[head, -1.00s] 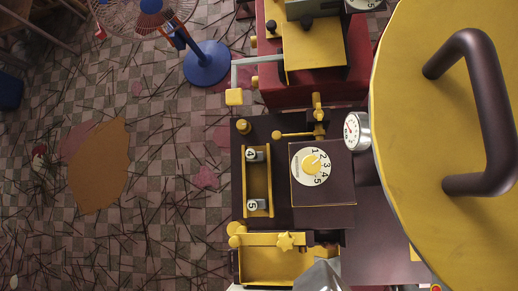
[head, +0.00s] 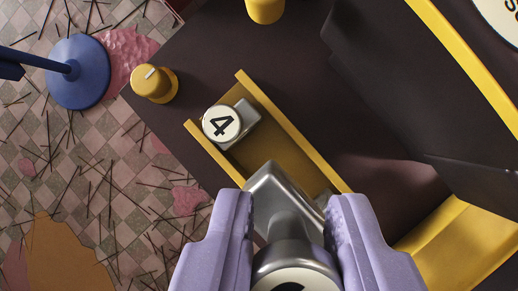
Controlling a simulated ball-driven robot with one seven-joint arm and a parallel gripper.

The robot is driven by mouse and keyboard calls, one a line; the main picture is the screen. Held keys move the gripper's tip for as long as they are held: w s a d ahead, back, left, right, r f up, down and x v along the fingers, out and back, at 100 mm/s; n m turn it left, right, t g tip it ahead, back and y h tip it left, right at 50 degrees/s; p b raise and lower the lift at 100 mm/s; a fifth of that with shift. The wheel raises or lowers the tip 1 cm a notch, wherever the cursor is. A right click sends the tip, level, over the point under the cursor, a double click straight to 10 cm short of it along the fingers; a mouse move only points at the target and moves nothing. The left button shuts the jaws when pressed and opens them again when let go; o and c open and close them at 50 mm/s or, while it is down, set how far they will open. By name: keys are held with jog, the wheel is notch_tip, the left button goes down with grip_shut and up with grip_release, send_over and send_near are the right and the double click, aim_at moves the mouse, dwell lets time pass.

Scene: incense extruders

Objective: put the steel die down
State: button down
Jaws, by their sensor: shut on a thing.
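My gripper (head: 290,222) has lavender fingers at the bottom of the head view. It is shut on a steel die (head: 272,190), a grey metal block with a round stem and a pale disc at its near end. The disc's mark is cut off by the bottom edge. The die is in front of the near part of a yellow tray (head: 302,142); I cannot tell whether it touches the tray. Another steel die (head: 246,113), with a white disc marked 4, sits at the tray's far end. A small grey bit shows behind the held die, mostly hidden.
The tray is on a dark machine top (head: 225,52). A yellow knob (head: 154,85) stands at its left corner. A dark raised box (head: 400,85) rises to the right, and a yellow trough (head: 455,245) lies at lower right. A blue round stand base (head: 78,75) is on the checkered floor.

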aim_at(283, 187)
notch_tip(283, 187, down, 11)
jog(key=b, duration=0.3)
jog(key=shift+d, duration=0.1)
jog(key=c, duration=0.9)
grip_release()
jog(key=shift+r, duration=0.1)
jog(key=shift+r, duration=0.1)
